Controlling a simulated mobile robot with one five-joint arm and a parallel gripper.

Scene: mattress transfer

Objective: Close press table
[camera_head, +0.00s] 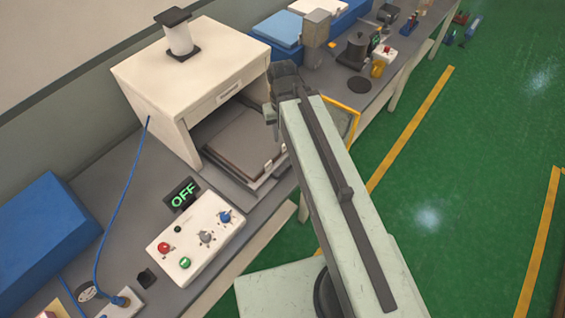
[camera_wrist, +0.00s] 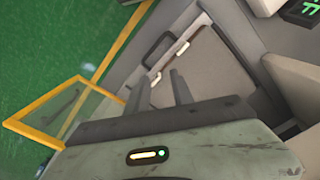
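The press (camera_head: 190,80) is a white box with a cylinder on its roof and an open front. Its flat grey-brown press table (camera_head: 238,142) lies in the opening and sticks out at the front. The table also shows in the wrist view (camera_wrist: 215,62), with a dark bar handle (camera_wrist: 157,48) and small light fittings along its edge. My gripper (camera_head: 275,100) is at the right of the press opening in the head view. In the wrist view its two dark fingers (camera_wrist: 162,88) are apart with nothing between them, pointing toward the handle. Contact with the handle is not visible.
A control box (camera_head: 197,238) with knobs stands before the press, beside a display (camera_head: 182,194) reading OFF. A yellow-framed clear panel (camera_head: 350,112) stands close to my arm. A blue block (camera_head: 40,235) is at left. Green floor (camera_head: 450,170) is open at right.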

